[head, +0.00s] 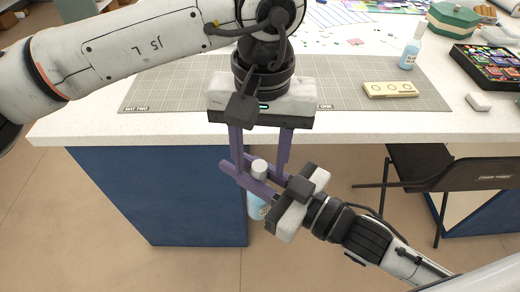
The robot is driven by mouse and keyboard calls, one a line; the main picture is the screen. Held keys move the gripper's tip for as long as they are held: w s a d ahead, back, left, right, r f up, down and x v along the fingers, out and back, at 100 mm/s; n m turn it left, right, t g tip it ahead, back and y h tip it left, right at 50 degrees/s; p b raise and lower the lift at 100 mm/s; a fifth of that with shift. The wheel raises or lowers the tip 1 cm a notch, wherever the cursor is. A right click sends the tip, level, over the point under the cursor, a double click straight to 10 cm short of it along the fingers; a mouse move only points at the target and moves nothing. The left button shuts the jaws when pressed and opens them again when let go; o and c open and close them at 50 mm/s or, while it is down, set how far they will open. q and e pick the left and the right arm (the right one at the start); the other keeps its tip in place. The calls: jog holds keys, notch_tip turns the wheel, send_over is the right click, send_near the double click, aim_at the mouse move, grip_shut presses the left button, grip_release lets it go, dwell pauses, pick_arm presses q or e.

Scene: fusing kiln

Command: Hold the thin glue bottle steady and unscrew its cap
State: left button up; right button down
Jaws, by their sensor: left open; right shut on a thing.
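The thin glue bottle (256,208) is pale blue with a white cap (259,166). It is in front of the table's front edge, roughly upright, cap upward. My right gripper (238,172) comes in from the lower right and is shut on the bottle just below its cap; its fingers hide the upper part of the body. My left gripper (260,163) points down from above, open, with one purple finger on each side of the cap and visible gaps between. The cap is on the bottle.
The white table (70,125) carries a grey cutting mat (160,92). On it lies a cream block with circles (390,90). Another pale blue bottle (409,54), a green box (452,20) and a black tray of colours (488,66) stand right. A dark chair (450,172) is at right.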

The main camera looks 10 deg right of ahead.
pick_arm(q)
grip_shut()
jog(key=n, duration=0.4)
jog(key=shift+r, duration=0.1)
dwell(1.1)
jog(key=shift+c, duration=0.2)
grip_release()
